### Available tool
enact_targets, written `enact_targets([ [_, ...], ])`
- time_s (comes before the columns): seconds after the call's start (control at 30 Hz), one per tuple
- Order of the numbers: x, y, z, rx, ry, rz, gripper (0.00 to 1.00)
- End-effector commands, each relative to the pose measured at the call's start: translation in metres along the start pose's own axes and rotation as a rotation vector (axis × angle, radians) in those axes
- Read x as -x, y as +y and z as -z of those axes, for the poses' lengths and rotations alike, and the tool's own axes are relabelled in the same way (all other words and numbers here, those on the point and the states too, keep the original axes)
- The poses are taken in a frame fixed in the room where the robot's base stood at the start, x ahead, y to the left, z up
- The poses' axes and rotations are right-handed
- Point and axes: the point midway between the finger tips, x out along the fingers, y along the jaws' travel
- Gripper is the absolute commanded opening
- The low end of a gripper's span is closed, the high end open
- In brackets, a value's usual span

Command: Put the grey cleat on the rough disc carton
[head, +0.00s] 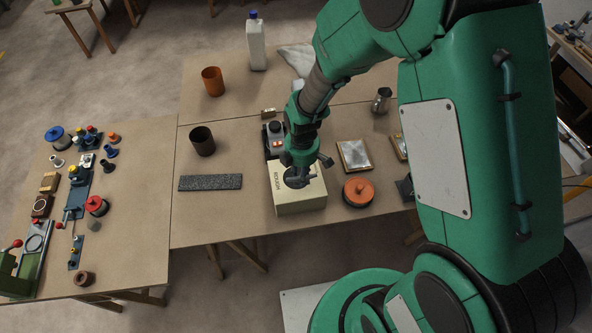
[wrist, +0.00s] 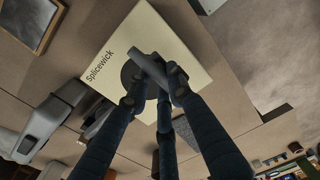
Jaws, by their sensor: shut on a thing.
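The cream carton (head: 301,203) stands near the front edge of the middle table. In the wrist view the carton (wrist: 178,38) reads "Splicewick" and has a dark round disc (wrist: 128,76) on its top. My gripper (head: 298,176) is pointing down over the carton's top, above the disc. In the wrist view my gripper (wrist: 158,78) is shut on the grey cleat (wrist: 142,61), a bar-shaped piece that overlaps the disc. I cannot tell whether the cleat touches the carton. In the head view my gripper hides most of the cleat and disc.
An orange lidded pot (head: 358,191) and a framed plate (head: 354,155) stand right of the carton. A dark speckled slab (head: 210,183) lies to the left, with a dark cup (head: 202,141) behind it. A grey and black device (head: 273,137) stands just behind the carton.

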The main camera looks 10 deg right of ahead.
Motion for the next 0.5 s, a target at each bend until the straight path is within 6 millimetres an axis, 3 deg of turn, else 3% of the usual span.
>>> enact_targets([
  [0.2, -0.004, 0.034, 0.006, 0.000, 0.000, 0.001, 0.00],
  [0.5, -0.004, 0.049, 0.009, 0.000, 0.000, 0.001, 0.00],
])
